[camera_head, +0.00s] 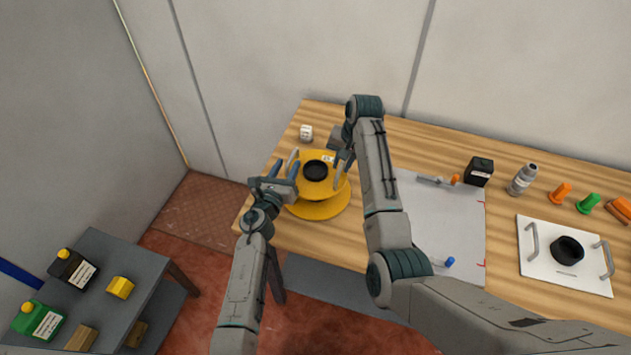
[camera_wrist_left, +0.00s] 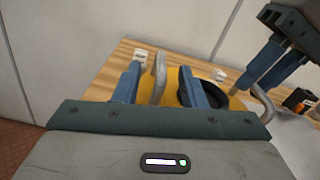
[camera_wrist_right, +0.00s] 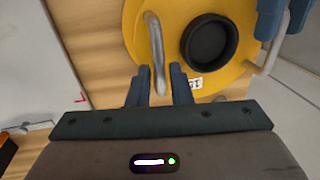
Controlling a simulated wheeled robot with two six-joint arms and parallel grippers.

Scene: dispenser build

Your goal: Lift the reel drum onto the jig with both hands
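The yellow reel drum (camera_head: 322,207) with a black hub (camera_head: 315,170) stands on the left end of the table. It has a grey handle on each side. My left gripper (camera_head: 281,178) is at its left handle; in the left wrist view, that handle (camera_wrist_left: 158,80) stands between the open fingers. My right gripper (camera_head: 343,165) is at the right side; in the right wrist view, the other handle (camera_wrist_right: 156,50) lies between the open fingers, with small gaps. I cannot tell which thing is the jig; a pale board (camera_head: 440,215) with red corner marks lies right of the drum.
A grey bar with an orange end (camera_head: 435,180) and a blue peg (camera_head: 449,262) are at the board. A white plate (camera_head: 540,273) with two handles and a black ring, a black box (camera_head: 479,171) and a bottle (camera_head: 523,179) stand further right. A white cube (camera_head: 306,132) is behind the drum.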

